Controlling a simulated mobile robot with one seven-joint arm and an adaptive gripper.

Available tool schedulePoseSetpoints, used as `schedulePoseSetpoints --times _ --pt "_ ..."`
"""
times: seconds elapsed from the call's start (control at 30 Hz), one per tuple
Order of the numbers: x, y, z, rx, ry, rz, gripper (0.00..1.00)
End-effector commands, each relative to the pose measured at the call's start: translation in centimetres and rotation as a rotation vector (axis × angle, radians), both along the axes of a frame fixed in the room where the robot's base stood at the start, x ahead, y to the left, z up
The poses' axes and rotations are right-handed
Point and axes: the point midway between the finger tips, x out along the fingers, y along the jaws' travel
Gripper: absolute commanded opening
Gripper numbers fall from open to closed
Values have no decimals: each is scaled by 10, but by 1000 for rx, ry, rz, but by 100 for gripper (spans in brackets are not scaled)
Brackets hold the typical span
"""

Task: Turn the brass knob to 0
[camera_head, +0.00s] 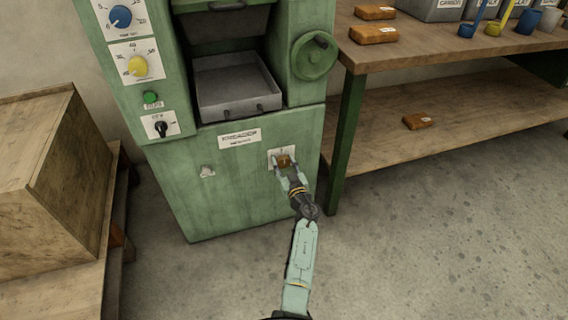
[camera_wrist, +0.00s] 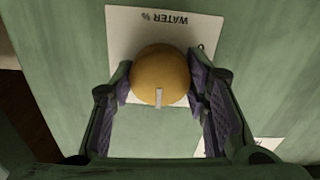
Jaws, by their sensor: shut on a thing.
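The brass knob (camera_head: 284,160) sits on a white plate low on the front of the green machine. In the wrist view the brass knob (camera_wrist: 160,72) is round, with a pale pointer mark at its lower edge in the picture. Its plate (camera_wrist: 120,28) reads "WATER %", upside down here. My gripper (camera_head: 284,166) reaches the knob from below right. In the wrist view its two dark pads (camera_wrist: 163,88) are shut on the knob's left and right sides. The scale numbers around the knob cannot be read.
The green machine (camera_head: 225,200) also carries a blue knob (camera_head: 121,16), a yellow knob (camera_head: 138,66), a green button (camera_head: 151,98), a black switch (camera_head: 161,128) and a handwheel (camera_head: 314,56). A wooden crate (camera_head: 45,190) stands left; a workbench (camera_head: 450,50) stands right. The floor in front is clear.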

Motion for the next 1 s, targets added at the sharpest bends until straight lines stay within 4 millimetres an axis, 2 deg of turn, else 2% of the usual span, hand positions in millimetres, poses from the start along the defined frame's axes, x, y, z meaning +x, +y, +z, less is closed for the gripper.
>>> schedulePoseSetpoints --times 0.27,1.0 --pt "0 -1 1 -137 -44 -2 14" --pt "-1 0 -2 -793 -257 -1 14"
